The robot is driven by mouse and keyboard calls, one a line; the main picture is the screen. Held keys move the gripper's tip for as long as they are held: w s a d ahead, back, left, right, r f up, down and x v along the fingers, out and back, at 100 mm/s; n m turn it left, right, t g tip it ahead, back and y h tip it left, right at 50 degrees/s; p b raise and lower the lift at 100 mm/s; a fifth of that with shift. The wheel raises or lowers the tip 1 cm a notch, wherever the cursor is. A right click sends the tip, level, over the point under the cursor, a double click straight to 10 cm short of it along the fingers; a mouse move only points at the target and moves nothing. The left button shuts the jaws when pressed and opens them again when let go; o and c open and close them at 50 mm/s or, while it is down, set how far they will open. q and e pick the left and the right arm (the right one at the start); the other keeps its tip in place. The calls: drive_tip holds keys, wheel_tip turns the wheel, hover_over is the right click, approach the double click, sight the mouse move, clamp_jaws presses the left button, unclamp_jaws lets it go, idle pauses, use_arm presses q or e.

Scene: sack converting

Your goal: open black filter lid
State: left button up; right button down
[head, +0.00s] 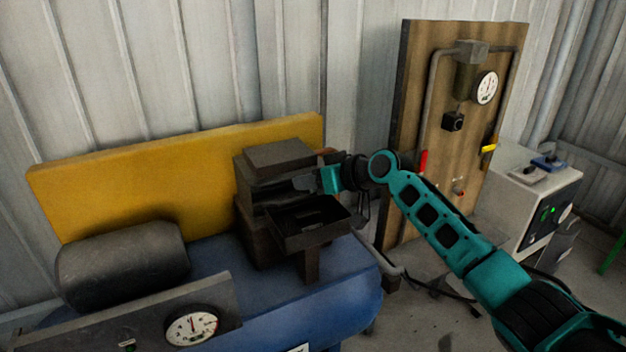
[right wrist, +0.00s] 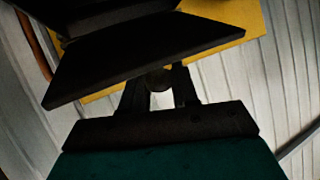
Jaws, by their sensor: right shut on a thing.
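The black filter box (head: 262,160) sits on top of the blue tank, in front of the yellow board. A dark, shallow, tray-like part (head: 312,228) juts out from its lower front; I cannot tell whether this is the lid. My right gripper (head: 300,184) reaches in from the right, just above that part and against the front of the box. In the right wrist view its fingers (right wrist: 158,90) are shut on a small round dark knob (right wrist: 157,79), just below a dark flat panel (right wrist: 150,52). My left gripper is not in view.
The blue tank (head: 345,308) carries a dark cylinder (head: 122,265) and a gauge panel (head: 232,306) at left. The yellow board (head: 110,180) stands behind. A wooden panel (head: 412,95) with a gauge and a white cabinet (head: 512,200) stand at right.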

drive_tip(key=shift+w+a+r, duration=0.1)
drive_tip(key=shift+w+r, duration=0.25)
drive_tip(key=shift+r, duration=0.15)
drive_tip(key=c, duration=1)
unclamp_jaws()
drive_tip(key=shift+f, duration=0.1)
drive_tip(key=shift+o, duration=0.2)
drive_tip(key=p+v, duration=0.1)
drive_tip(key=v, duration=1.2)
drive_tip(key=shift+f, duration=0.15)
